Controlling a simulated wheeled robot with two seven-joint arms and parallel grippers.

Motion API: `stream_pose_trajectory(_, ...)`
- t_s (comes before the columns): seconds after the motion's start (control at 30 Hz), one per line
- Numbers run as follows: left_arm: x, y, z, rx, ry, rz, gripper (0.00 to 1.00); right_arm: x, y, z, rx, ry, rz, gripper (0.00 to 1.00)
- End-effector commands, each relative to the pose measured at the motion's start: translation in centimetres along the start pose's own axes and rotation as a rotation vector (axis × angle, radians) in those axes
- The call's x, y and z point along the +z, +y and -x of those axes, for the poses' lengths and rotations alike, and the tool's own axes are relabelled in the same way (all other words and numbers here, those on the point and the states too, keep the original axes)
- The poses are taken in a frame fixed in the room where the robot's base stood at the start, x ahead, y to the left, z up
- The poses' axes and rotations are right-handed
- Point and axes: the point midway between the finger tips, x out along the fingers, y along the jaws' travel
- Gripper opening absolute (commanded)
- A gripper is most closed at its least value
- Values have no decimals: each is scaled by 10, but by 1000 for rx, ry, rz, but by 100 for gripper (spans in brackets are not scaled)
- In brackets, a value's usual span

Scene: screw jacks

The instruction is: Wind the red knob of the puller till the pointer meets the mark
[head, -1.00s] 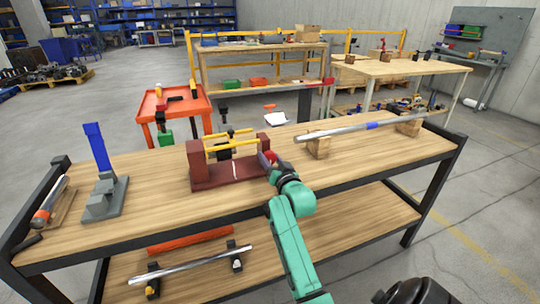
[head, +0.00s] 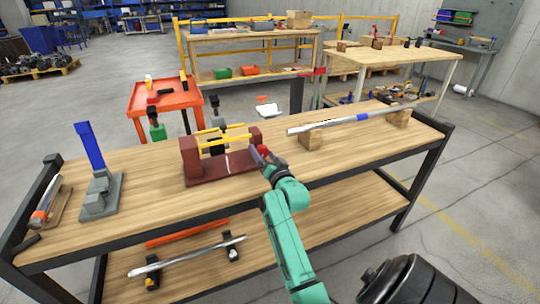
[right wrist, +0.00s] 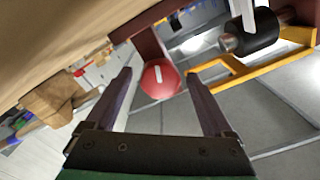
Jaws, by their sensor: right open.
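The puller (head: 222,166) is a dark red frame with two yellow bars and a black piece between its end posts, on the bench. A white mark line shows on its base. The red knob (right wrist: 160,79) is at its right end; in the right wrist view it has a pale stripe and lies just beyond and between the fingertips. In the head view the knob (head: 263,149) is partly hidden by my right gripper (head: 264,158). That gripper is open, with its fingers apart (right wrist: 160,82) and nothing between their pads. The pointer is too small to make out. My left gripper is not in view.
On the bench (head: 150,190), a blue-handled grey stand (head: 100,190) is at left and a steel bar (head: 350,121) rests on wooden blocks (head: 311,139) at right. An orange cart (head: 165,97) stands behind. The lower shelf holds another bar (head: 190,257).

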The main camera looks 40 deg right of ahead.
Motion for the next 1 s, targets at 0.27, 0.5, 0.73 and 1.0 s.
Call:
stream_pose_trajectory(0.27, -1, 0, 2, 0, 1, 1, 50, 2, 2, 66, 3, -4, 1, 87)
stream_pose_trajectory(0.5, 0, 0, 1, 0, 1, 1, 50, 1, 1, 126, 2, -3, 1, 87)
stream_pose_trajectory(0.73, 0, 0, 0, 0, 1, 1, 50, 0, 0, 139, 0, 0, 0, 87)
stream_pose_trajectory(1.0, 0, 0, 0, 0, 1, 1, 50, 0, 0, 138, 0, 0, 0, 87)
